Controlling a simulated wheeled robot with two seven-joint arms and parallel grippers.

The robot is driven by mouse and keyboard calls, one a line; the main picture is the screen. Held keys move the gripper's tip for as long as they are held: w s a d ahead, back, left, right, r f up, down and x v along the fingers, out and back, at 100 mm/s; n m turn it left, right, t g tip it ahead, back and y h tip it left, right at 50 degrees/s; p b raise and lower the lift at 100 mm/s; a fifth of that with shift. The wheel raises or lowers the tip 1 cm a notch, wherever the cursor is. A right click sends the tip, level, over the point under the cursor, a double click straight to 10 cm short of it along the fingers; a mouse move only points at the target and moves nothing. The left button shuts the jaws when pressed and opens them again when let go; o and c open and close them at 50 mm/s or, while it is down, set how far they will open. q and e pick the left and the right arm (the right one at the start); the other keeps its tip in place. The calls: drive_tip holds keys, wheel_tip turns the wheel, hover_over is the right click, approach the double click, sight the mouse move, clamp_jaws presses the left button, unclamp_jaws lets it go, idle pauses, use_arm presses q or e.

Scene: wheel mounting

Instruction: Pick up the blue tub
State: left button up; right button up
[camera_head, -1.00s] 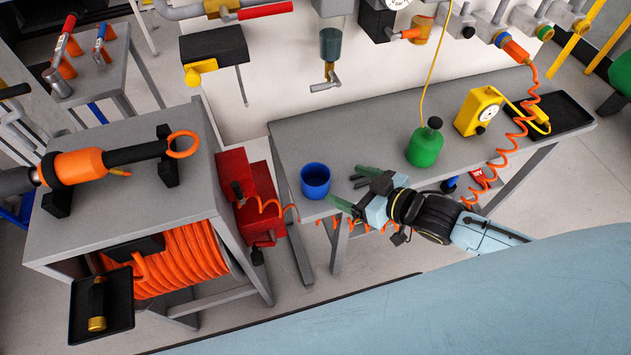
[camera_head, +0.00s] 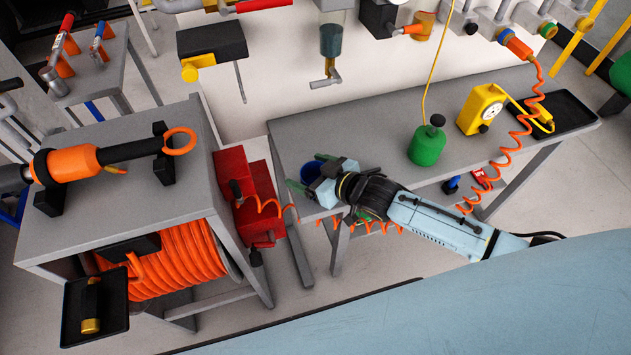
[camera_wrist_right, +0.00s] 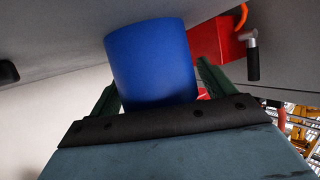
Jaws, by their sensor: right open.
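The blue tub (camera_head: 310,171) stands on the left end of the grey workbench (camera_head: 385,145). In the head view my right gripper hides most of it. My right gripper (camera_head: 300,186) is open, with its green fingers pointing left at the tub. In the right wrist view the blue tub (camera_wrist_right: 152,62) fills the space ahead of the palm. One finger shows on each side of it, apparently straddling the tub. I cannot tell whether the fingers touch it. My left gripper is not in view.
A red box (camera_head: 248,195) stands just left of the bench end, with an orange coiled hose (camera_head: 270,207) near the gripper. A green bottle (camera_head: 427,145) and a yellow device (camera_head: 482,109) stand farther right on the bench. The bench between tub and bottle is mostly clear.

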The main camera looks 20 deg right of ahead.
drive_tip(key=c, duration=1.1)
drive_tip(key=shift+r, duration=0.1)
